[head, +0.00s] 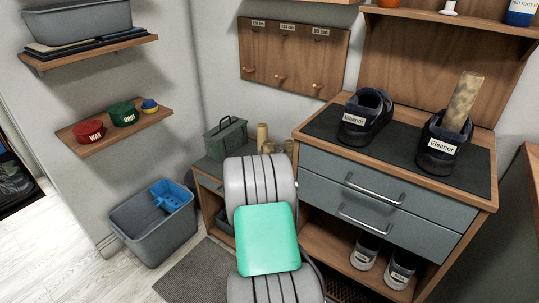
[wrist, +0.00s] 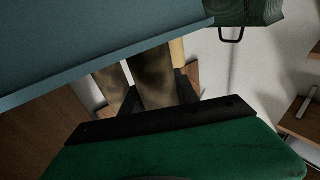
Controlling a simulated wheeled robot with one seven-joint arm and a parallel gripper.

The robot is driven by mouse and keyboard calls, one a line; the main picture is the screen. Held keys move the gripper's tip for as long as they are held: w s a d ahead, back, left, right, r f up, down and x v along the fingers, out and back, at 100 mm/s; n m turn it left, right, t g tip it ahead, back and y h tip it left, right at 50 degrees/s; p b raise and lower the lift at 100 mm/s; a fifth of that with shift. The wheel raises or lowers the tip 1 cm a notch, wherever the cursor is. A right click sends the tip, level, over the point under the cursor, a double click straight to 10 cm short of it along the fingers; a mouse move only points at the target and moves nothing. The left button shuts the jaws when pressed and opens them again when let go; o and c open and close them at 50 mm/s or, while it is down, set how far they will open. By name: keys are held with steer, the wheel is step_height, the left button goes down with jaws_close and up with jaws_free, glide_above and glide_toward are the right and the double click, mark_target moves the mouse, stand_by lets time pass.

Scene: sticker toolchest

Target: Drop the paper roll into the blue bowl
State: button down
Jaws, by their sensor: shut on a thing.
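My gripper (wrist: 158,96) shows in the wrist view with dark fingers on either side of a mottled brown paper roll (wrist: 153,72), shut on it. A second brown roll (wrist: 112,84) stands just left of it. In the head view my arm hides the gripper and the held roll. Tan rolls (head: 262,136) show just beyond my arm, by the green toolbox. A blue open container (head: 172,193) lies inside the grey tub at the lower left; I cannot tell whether it is the blue bowl.
The green toolbox (head: 226,137) stands left of the rolls. The drawer cabinet (head: 385,190) rises close on the right, with shoes on top; one holds a mottled tan roll (head: 464,101). The grey tub (head: 150,238) stands on the floor below a shelf (head: 128,131) with tins.

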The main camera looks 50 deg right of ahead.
steer(key=shift+f+b, duration=0.55)
steer(key=shift+f, duration=0.05)
steer(key=c, duration=0.9)
jaws_free()
steer(key=shift+r, duration=0.15)
